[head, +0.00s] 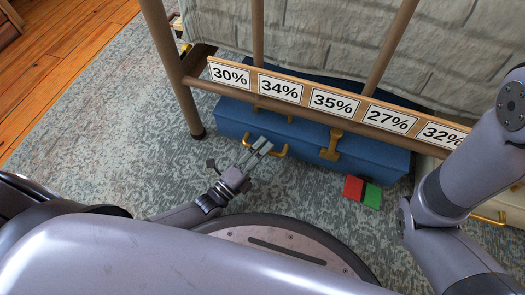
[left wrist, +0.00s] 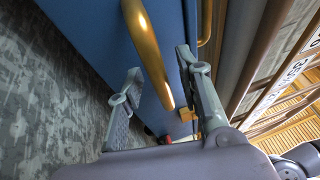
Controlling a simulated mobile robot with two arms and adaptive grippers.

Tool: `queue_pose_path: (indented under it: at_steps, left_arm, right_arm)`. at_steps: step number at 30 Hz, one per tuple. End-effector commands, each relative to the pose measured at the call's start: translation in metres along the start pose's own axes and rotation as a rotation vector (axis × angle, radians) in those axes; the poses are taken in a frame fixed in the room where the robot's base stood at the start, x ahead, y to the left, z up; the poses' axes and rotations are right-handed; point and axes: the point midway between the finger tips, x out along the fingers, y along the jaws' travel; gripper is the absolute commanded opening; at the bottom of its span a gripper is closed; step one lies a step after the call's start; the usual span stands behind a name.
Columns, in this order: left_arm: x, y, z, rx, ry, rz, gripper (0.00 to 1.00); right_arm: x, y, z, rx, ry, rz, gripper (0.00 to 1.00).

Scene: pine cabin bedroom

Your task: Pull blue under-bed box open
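The blue under-bed box (head: 375,157) lies under the bed rail, its front face towards me. A gold handle (head: 281,152) is on the left part of its front, and a gold latch-like piece (head: 332,146) is near the middle. My left gripper (head: 262,147) is at the left handle. In the left wrist view, the left gripper (left wrist: 160,62) is open, with the gold handle (left wrist: 150,50) showing between its two fingers and the blue front (left wrist: 90,30) close behind. I cannot tell whether the fingers touch the handle. My right gripper is out of view.
A bed rail with percentage cards (head: 335,102) runs above the box. A brown bed post (head: 172,65) stands at the left. A red block (head: 353,188) and a green block (head: 372,196) lie before the box's right part. The patterned rug (head: 100,120) is clear at left.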

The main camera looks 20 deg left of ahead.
Motion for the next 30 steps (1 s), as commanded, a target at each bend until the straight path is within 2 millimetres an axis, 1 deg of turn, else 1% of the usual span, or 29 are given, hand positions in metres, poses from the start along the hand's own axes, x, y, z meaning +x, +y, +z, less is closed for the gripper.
queue_pose_path:
  at_steps: [9,24,30]
  left_arm:
    - [0.0023,-0.0003,-0.0003,-0.001,0.0,0.0,0.32]
    - [0.002,0.0001,-0.0002,-0.001,0.0,0.001,0.0]
    - [0.0019,0.0002,-0.0002,-0.001,0.0,0.001,0.0]
  right_arm:
    - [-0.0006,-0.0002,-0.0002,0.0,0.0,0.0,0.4]
    - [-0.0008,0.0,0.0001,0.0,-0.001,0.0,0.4]
    - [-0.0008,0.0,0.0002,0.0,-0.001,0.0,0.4]
